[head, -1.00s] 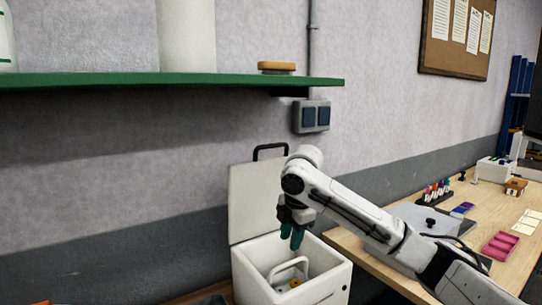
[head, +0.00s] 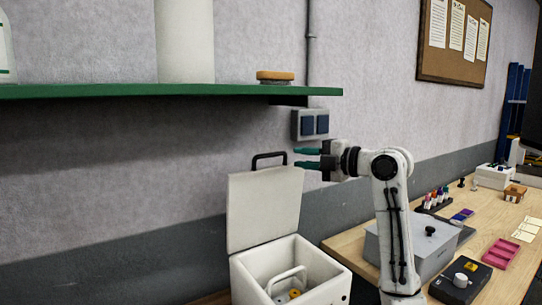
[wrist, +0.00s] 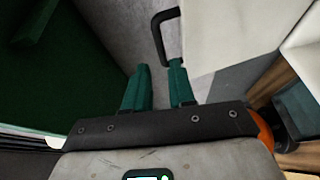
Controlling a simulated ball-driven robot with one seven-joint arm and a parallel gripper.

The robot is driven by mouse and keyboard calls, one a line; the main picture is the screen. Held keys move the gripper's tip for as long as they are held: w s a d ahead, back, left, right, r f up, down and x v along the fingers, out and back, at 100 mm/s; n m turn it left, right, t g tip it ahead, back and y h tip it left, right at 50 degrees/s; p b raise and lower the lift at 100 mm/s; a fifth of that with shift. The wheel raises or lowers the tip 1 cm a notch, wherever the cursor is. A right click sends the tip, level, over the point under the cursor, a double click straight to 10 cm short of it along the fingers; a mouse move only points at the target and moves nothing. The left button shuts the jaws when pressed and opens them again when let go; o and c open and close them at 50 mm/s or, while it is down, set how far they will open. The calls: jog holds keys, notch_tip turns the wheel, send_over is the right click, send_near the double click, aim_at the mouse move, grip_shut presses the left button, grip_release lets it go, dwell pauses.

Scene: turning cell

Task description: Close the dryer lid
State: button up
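The dryer is a white box (head: 330,270) low in the head view, with its white lid (head: 264,208) standing up open at the back. A black handle (head: 269,157) sits on the lid's top edge. My gripper (head: 306,158) is level with the handle, just to its right in the head view, its teal fingers pointing left. In the wrist view the gripper (wrist: 158,78) has its fingers apart with nothing between them. The handle (wrist: 160,35) and lid (wrist: 225,28) lie just beyond the fingertips there.
Inside the dryer are a white basket handle (head: 288,277) and small yellow parts. A green shelf (head: 170,89) runs above on the wall. A wooden bench at right holds a grey box (head: 425,254), a black device (head: 460,283) and a pink tray (head: 499,251).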

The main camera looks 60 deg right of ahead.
aim_at(273, 156)
jog(key=w+p, duration=0.1)
jog(key=w, duration=0.2)
jog(key=w+d+p, duration=0.1)
jog(key=w, duration=0.3)
jog(key=w+p, duration=0.1)
jog(key=w, duration=0.2)
jog(key=shift+w+d+f, duration=0.15)
jog(key=shift+d+f, duration=0.15)
jog(key=shift+f, duration=0.05)
jog(key=shift+c, duration=0.5)
grip_shut()
